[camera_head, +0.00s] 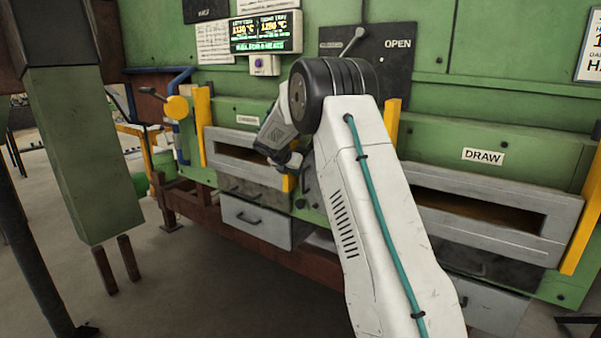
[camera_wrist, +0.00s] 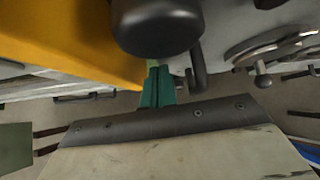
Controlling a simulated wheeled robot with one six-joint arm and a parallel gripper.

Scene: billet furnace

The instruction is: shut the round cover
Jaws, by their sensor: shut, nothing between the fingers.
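A round metal disc (camera_wrist: 282,48), which looks like the round cover, shows edge-on at the right of the wrist view, with a small knobbed handle (camera_wrist: 263,79) beside it. I cannot tell how far open it stands. In the head view my arm hides most of that area. My gripper (camera_wrist: 157,76) shows as green fingers held together, with nothing between them. It is left of the disc and apart from it. In the head view the gripper's tips are mostly hidden behind my arm, close to the furnace front.
A yellow post (camera_wrist: 75,35) and a dark rounded part (camera_wrist: 157,27) are close by my fingers. The furnace front has a left slot door frame (camera_head: 235,158), a drawer (camera_head: 253,222) and a DRAW door frame (camera_head: 480,210). A green hanging block (camera_head: 82,150) stands at left.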

